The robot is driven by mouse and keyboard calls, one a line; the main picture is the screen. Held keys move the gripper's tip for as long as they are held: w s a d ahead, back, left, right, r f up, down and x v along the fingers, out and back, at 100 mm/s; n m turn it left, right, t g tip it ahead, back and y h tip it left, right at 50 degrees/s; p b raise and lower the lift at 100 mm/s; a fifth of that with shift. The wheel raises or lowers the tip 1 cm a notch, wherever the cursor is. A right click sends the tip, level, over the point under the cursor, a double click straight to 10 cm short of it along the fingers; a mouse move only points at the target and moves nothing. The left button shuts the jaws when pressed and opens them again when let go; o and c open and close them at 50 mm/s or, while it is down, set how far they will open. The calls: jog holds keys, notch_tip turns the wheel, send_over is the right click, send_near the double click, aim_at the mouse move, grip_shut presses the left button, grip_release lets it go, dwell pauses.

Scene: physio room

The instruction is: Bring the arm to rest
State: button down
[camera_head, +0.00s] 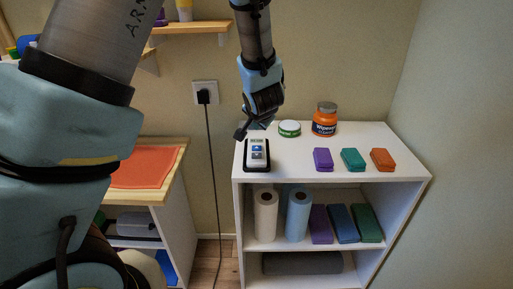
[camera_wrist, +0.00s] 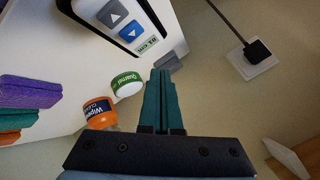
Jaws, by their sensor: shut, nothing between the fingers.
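My gripper (camera_head: 241,133) hangs above the back left of the white shelf unit's top (camera_head: 400,165), close over the black-and-white control pad with up and down buttons (camera_head: 257,160). In the wrist view my gripper's two green fingers (camera_wrist: 160,78) lie together, shut, with nothing between them. The control pad (camera_wrist: 105,12) shows there beyond the fingertips at the upper left. I cannot tell whether the fingertips touch anything.
On the top stand a green-and-white tin (camera_head: 290,128), an orange jar (camera_head: 325,120), and purple (camera_head: 322,159), teal (camera_head: 353,159) and orange (camera_head: 383,159) blocks. A wall socket with a plug (camera_head: 205,93) is left of my gripper. A wooden wall shelf (camera_head: 190,29) is above. A table with an orange mat (camera_head: 145,166) is at left.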

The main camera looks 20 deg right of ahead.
jog(key=s+a+r+n+g+y, duration=0.1)
jog(key=s+a+n+g, duration=0.1)
jog(key=a, duration=1)
jog(key=s+a+r+n+g+y, duration=0.1)
jog(key=s+a+n, duration=0.3)
jog(key=a, duration=0.8)
jog(key=s+a+r+n+g, duration=0.1)
jog(key=s+a+n+g, duration=0.3)
jog(key=a, duration=0.8)
jog(key=shift+r+n+y, duration=0.25)
jog(key=shift+n+y, duration=0.15)
jog(key=shift+n, duration=0.4)
jog(key=shift+w, duration=0.1)
